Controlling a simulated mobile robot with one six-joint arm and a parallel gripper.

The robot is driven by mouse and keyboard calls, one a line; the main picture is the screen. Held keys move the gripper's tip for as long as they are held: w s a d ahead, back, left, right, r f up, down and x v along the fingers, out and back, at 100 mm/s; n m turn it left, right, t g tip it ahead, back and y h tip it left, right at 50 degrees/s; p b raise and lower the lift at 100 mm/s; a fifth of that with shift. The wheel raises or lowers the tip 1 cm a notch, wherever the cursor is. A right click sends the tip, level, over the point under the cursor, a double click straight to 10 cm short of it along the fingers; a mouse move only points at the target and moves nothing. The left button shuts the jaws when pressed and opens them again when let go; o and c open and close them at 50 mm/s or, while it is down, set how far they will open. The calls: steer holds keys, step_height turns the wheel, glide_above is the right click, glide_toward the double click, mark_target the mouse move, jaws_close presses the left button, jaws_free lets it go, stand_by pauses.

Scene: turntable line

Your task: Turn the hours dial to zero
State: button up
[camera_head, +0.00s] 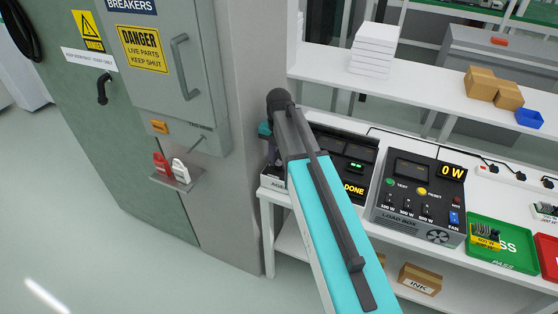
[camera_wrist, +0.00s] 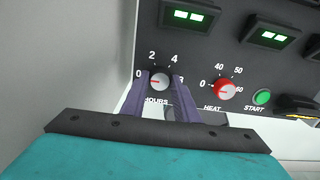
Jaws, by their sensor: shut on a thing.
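The hours dial (camera_wrist: 160,84) is a small light grey knob on the dark panel in the wrist view, above the word HOURS. The numbers 0, 2 and 4 show around it; a further mark at the right is partly hidden by a finger. Its red pointer line points left, towards the 0. My gripper (camera_wrist: 162,77) is shut on the dial, with one purple finger on each side. In the head view my arm hides the dial and the fingers; the ageing unit (camera_head: 340,146) with a yellow DONE sign stands behind it.
Right of the dial are a red heat dial (camera_wrist: 225,89) and a green start button (camera_wrist: 263,97). A load box (camera_head: 416,200) stands beside the unit, then a green PASS tray (camera_head: 510,262). A grey pillar (camera_head: 252,200) is close at the left.

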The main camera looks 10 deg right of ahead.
mark_target(279, 164)
steer(key=o, duration=1.1)
steer(key=shift+c, duration=0.2)
steer(key=shift+r, duration=0.1)
step_height(279, 164, up, 14)
steer(key=b, duration=0.3)
steer(key=shift+s+f, duration=0.15)
steer(key=shift+f, duration=0.1)
